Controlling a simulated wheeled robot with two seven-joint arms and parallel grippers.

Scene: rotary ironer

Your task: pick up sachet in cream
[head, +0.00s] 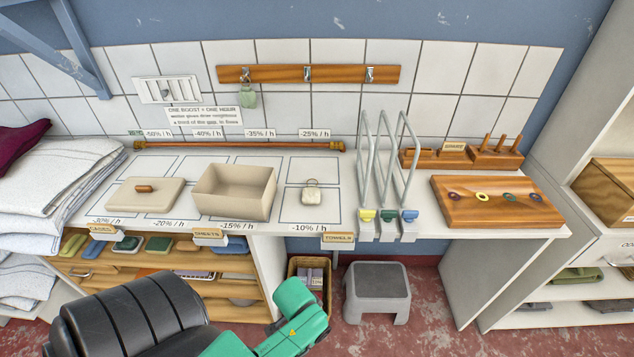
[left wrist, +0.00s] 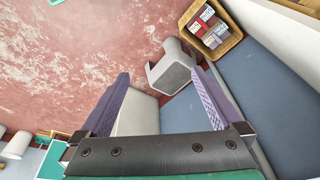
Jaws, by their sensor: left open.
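The cream sachet (head: 312,195) lies on the white worktop in the outlined square above the "-10% / h" label, with a small loop at its top. It stands apart from its neighbours. A green sachet (head: 247,96) hangs from the left hook of the wall rail. My left gripper (left wrist: 161,78) is open and empty in the left wrist view, its purple-padded fingers spread and pointing toward the floor and stool. In the head view only parts of my arm show at the bottom, below the worktop's front edge. The cream sachet is not visible in the left wrist view.
An open cream box (head: 234,204) stands left of the sachet, its lid (head: 145,195) further left. Upright metal loops (head: 385,165) stand right of it. Below are a grey stool (head: 377,290) and a wicker basket (head: 326,272). A wooden board (head: 498,204) lies at right.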

